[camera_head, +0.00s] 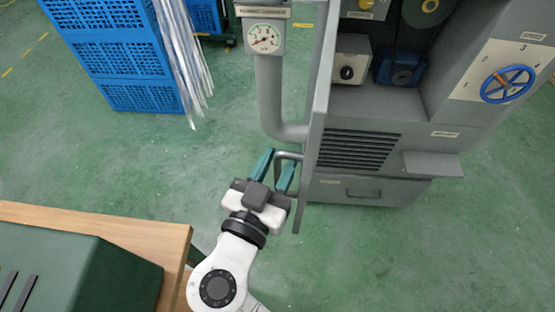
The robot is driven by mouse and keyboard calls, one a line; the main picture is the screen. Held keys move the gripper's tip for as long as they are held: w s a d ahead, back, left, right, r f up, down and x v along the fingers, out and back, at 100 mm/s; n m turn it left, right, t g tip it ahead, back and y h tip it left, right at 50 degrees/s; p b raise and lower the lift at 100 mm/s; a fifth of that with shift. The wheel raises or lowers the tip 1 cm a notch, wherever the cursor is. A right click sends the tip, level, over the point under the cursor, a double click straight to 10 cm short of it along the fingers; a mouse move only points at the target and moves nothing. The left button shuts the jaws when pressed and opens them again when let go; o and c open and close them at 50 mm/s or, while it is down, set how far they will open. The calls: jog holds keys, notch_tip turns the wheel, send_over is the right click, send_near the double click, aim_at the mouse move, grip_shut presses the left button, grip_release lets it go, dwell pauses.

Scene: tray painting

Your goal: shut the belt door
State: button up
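The belt door (314,125) is a grey panel on the left side of the grey machine. It stands open, seen nearly edge-on, and the machine's inside shows to its right. A grey bar handle (289,155) sticks out from the door's left face. My gripper (275,165) is at this handle, with its two teal fingers apart. The handle's outer end shows between the fingertips. I cannot tell whether either finger touches it. The lower part of the handle is partly hidden by the right finger.
The machine (440,125) has a blue handwheel (507,84), a louvred panel, a drawer (365,191) and a protruding shelf (433,164). A pipe with a gauge (264,38) stands left of the door. Blue crates (125,55) are upper left, a wooden table (140,235) lower left. Green floor is clear lower right.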

jog(key=shift+c, duration=0.2)
grip_shut()
dwell(0.4)
